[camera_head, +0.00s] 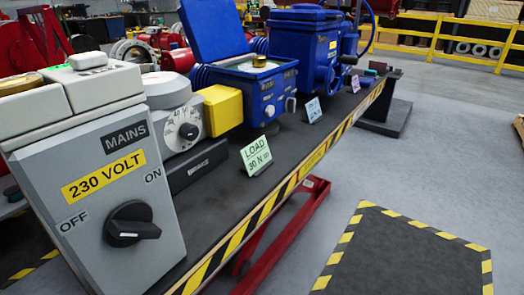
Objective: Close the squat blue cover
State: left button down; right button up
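A blue cover (213,28) stands raised and tilted at the back left edge of a low blue box (255,98) on the bench. The box's top is open, and a small brass-coloured part (259,61) shows at its opening. The cover's hinge line is not clearly visible. A taller blue housing (308,45) stands behind and to the right, with its top in place. Neither of my grippers is in view.
A grey mains box (95,185) with a black knob (131,224) stands at the near left. A grey dial unit (184,128) and yellow block (221,108) sit beside the blue box. A green load card (256,155) stands near the bench (225,195) edge.

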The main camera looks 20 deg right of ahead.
aim_at(214, 31)
jog(key=z, duration=0.5)
jog(key=i+j+z, duration=0.15)
jog(key=j+z, duration=0.45)
jog(key=j, duration=0.15)
jog(key=i+j+z, duration=0.1)
jog(key=j+z, duration=0.2)
jog(key=j, duration=0.15)
